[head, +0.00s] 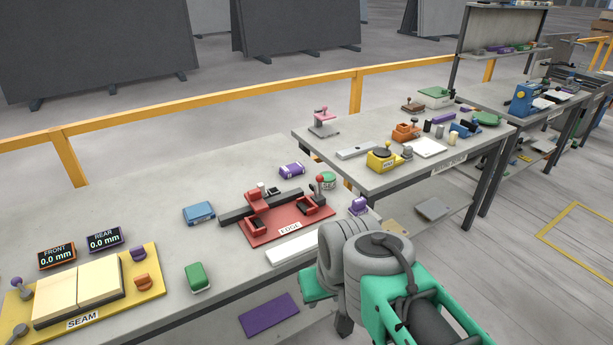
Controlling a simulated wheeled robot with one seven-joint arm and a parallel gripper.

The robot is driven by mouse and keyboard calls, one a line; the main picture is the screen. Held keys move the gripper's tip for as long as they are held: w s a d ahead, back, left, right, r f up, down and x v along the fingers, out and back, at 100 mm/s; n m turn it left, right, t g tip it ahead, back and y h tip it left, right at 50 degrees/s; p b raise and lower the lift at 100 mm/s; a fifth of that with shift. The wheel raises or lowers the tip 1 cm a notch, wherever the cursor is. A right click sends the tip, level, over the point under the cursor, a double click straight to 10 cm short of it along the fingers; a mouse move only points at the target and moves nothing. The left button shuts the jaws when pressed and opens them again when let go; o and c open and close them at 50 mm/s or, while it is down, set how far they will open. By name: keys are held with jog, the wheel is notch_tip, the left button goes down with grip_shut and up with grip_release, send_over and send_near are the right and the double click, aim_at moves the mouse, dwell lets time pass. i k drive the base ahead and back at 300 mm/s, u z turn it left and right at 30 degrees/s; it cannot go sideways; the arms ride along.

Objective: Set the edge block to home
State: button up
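The red fixture labelled EDGE (290,227) lies on the near bench, in the middle of the head view. A dark bar (234,214) runs along its back. A red block (256,201) sits at this bar, near its middle; I cannot tell for sure that it is the edge block. Two red holders with dark tops stand on the plate, and a lever with a red knob (319,179) stands at its right end. No home mark is readable. My arm is at the lower right, in front of the bench; my gripper's fingers are not visible.
A yellow SEAM fixture (150,282) with two displays reading 0.0 mm is at left. A green block (197,278), blue case (199,212), purple item (292,170) and white strip (292,247) lie around the red fixture. A second bench (345,175) stands behind right.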

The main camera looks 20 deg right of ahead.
aim_at(254, 197)
jog(key=z, duration=0.25)
jog(key=i, duration=1.4)
jog(key=u, duration=0.75)
